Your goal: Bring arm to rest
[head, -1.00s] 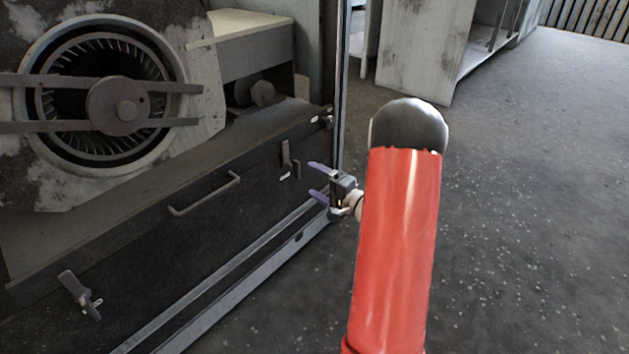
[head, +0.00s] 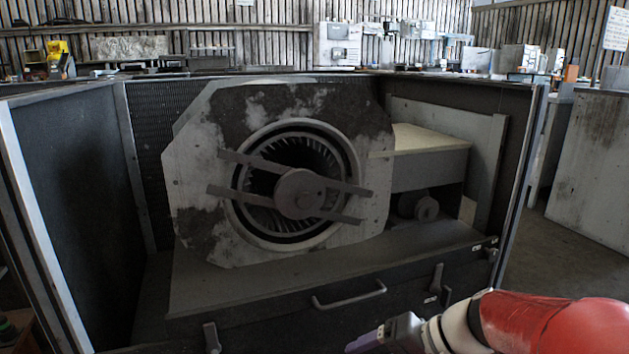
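My gripper (head: 366,343) shows at the bottom edge of the head view, right of the middle. Only a purple finger part and its grey body are in the frame, so its opening is hidden. My red arm stretches from the lower right corner to it. The gripper appears in front of the lower panel of the blower housing (head: 133,300). I see no object in the visible part of it. The blower fan (head: 298,193) sits inside the housing behind two crossbars.
The lower panel carries a bar handle (head: 349,295), a right latch (head: 437,282) and a left latch (head: 212,338). The housing's right frame post (head: 524,175) stands near my arm. A grey cabinet (head: 592,165) is at the right, with open floor before it.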

